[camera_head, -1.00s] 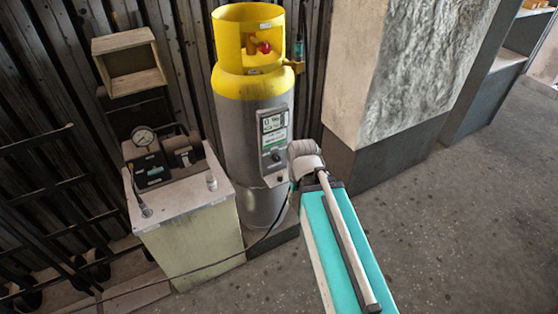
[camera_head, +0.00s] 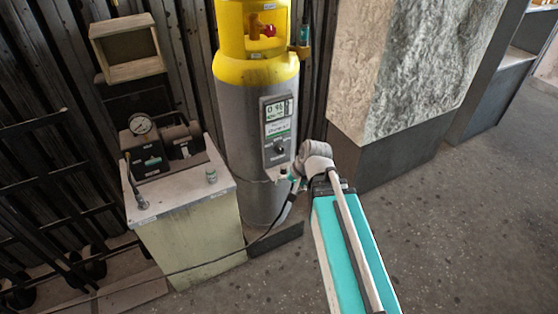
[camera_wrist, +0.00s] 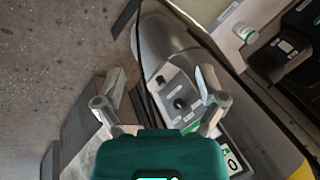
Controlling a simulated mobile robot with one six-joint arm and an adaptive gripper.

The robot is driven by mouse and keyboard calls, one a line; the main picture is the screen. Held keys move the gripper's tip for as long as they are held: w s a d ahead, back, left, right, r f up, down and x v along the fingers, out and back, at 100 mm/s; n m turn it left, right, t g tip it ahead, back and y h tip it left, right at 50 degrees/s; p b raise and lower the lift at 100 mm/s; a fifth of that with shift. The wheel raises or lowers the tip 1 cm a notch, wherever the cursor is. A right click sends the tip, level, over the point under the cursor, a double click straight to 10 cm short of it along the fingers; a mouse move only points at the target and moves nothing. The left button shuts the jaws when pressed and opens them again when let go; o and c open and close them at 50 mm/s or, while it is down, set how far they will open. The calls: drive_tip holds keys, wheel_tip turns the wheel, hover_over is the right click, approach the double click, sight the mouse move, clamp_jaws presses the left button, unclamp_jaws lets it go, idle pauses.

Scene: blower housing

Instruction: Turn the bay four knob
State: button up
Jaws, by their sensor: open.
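A small dark knob (camera_head: 279,147) sits on the grey control panel (camera_head: 268,157) on the front of a tall cylinder (camera_head: 232,110) with a yellow top. Its label is too small to read as bay four. In the wrist view the knob (camera_wrist: 180,104) shows between and beyond the spread fingers, nearer the right one. My gripper (camera_wrist: 161,73) is open and empty, apart from the knob. In the head view the gripper is small at the end of my arm, beside the cylinder and below the panel, partly hidden.
A cabinet (camera_head: 190,240) left of the cylinder carries a gauge unit (camera_head: 141,124) and a small jar (camera_head: 211,177). A thin cable (camera_head: 200,265) runs past its front. An open box (camera_head: 129,54) is on the wall behind. A stone-faced block (camera_head: 410,70) stands right; floor there is clear.

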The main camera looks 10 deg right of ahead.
drive_tip(key=w+a+f+m+t+y+b, duration=0.2)
drive_tip(key=w+f+m+t+y+b, duration=0.15)
drive_tip(key=w+f+m+b, duration=0.35)
drive_tip(key=w+d+f+m+t+b, duration=0.2)
drive_tip(key=w+d+m+t+b, duration=0.2)
drive_tip(key=m+b, duration=0.6)
drive_tip(key=w+d+f+m+t+h+b, duration=0.1)
drive_tip(key=w+d+f+m+t+b, duration=0.2)
drive_tip(key=m+b, duration=0.7)
drive_tip(key=w+d+t+b, duration=0.1)
drive_tip(key=w+d+t, duration=0.1)
drive_tip(key=w+t, duration=0.1)
drive_tip(key=shift+w+f+t, duration=0.15)
drive_tip(key=shift+w+t, duration=0.2)
drive_tip(key=shift+w, duration=0.05)
